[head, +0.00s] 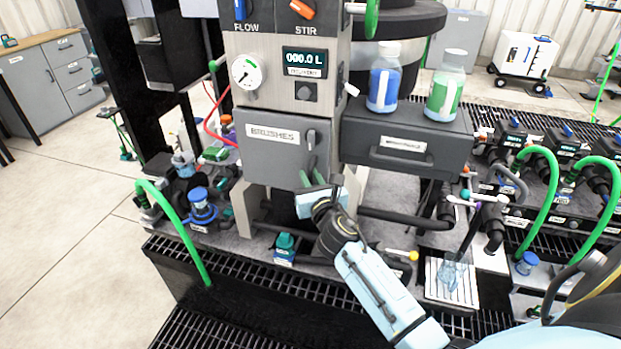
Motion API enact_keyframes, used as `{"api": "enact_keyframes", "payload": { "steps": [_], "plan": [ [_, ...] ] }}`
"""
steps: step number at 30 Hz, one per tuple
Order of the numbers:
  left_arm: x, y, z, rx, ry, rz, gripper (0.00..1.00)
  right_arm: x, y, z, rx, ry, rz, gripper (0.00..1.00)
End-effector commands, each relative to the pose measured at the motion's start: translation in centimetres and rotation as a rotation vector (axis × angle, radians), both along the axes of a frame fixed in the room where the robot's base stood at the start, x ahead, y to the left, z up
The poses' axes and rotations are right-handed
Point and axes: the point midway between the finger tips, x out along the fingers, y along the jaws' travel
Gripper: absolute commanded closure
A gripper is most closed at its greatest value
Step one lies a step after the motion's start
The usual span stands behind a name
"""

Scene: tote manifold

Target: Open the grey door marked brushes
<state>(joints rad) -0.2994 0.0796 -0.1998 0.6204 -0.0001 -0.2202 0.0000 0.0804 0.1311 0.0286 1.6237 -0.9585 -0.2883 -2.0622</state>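The grey door marked BRUSHES (275,150) is on the front of the steel cabinet in the head view and looks closed. Its dark upright handle (311,142) is near the door's right edge. My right gripper (313,178) reaches up from below, with its fingertips just under the handle's lower end. Two greenish fingertips show with a gap between them, and nothing is seen held in it. I cannot tell whether they touch the door. My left gripper is not in view.
A dark drawer (390,150) right of the door carries a blue bottle (383,82) and a green bottle (444,90). A red hose (217,125) and a green hose (178,232) are at the left. Black pump fittings (510,135) crowd the right side.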

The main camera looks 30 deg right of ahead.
Motion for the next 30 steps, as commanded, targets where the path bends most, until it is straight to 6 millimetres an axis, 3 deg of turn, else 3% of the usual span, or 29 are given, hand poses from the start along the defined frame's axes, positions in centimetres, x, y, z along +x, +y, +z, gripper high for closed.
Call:
{"api": "enact_keyframes", "payload": {
  "steps": [4, 8, 20, 30],
  "plan": [
    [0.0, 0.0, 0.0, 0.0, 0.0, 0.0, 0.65, 0.0, 0.0, 0.0, 0.0, 0.0, 0.0, 0.83],
    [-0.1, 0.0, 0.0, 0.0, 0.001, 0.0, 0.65, 0.0, 0.0, 0.0, 0.0, 0.0, 0.0, 1.0],
    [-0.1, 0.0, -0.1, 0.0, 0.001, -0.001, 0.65, -0.1, 0.3, 0.0, 0.0, 0.0, -0.008, 1.0],
    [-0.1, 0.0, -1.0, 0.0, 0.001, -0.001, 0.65, -1.6, 3.3, -0.2, 0.001, 0.0, -0.14, 1.0]
  ]
}}
